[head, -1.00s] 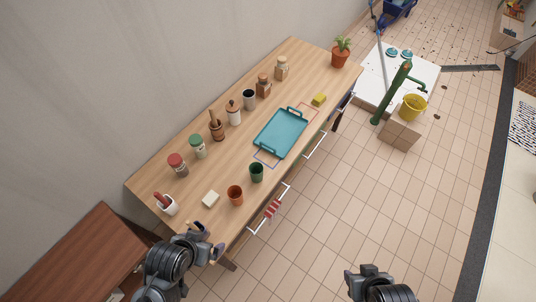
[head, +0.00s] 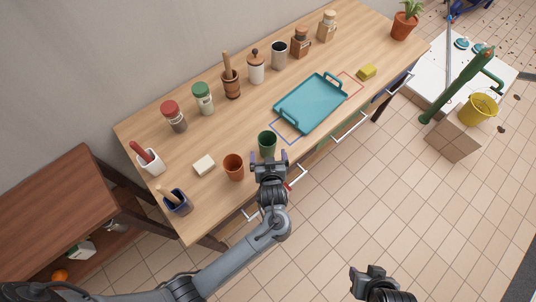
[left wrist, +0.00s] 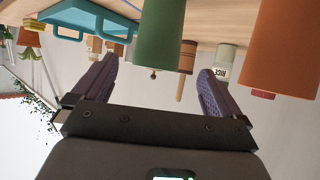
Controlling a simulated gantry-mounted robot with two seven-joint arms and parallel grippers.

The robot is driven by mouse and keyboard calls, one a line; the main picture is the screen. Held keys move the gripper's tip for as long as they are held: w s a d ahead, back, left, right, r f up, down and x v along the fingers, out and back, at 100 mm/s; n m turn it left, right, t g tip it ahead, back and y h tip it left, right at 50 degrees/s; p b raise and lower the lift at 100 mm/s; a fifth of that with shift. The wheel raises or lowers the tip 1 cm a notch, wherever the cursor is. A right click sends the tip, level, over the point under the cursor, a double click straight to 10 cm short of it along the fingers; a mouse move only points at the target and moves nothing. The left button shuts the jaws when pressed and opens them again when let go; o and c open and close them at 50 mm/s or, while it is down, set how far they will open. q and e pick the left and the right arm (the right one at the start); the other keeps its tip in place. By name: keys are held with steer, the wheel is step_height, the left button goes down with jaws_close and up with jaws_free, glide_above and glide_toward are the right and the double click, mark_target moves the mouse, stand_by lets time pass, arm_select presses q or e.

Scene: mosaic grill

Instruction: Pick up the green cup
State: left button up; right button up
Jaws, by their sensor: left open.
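The green cup (head: 267,140) stands upright on the wooden table near its front edge, just left of the teal tray. It also shows in the left wrist view (left wrist: 160,32), ahead of the fingers and between them. My left gripper (head: 268,160) is open and empty, right in front of the cup at the table's front edge. In the left wrist view its two purple-padded fingers (left wrist: 157,82) are spread apart. I cannot tell whether they touch the cup. My right gripper (head: 372,275) is over the floor at the bottom right, its fingers unclear.
An orange cup (head: 234,166) stands just left of the green cup. The teal tray (head: 311,103) lies to the right. A cream block (head: 204,165) and a dark blue holder (head: 177,202) are further left. Several jars line the back of the table.

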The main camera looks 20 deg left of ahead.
mark_target(269, 149)
arm_select(q)
steer(key=shift+w+d+f+y+b, duration=0.15)
steer(key=shift+w+f+y+b, duration=0.25)
steer(key=shift+f, duration=0.15)
steer(key=shift+w+a+f+t+b, duration=0.15)
steer(key=shift+w+a+t+b, duration=0.05)
steer(key=shift+w+t+b, duration=0.2)
steer(key=shift+w+a+f+y, duration=0.1)
steer(key=shift+w+a+y, duration=0.2)
steer(key=shift+w, duration=0.2)
steer(key=b+x, duration=0.1)
steer(key=x, duration=0.4)
steer(key=shift+w+a+f, duration=0.1)
steer(key=shift+w+f, duration=0.1)
steer(key=shift+f, duration=0.05)
arm_select(e)
steer(key=x, duration=0.3)
steer(key=shift+s+f, duration=0.3)
arm_select(q)
steer(key=c, duration=1.1)
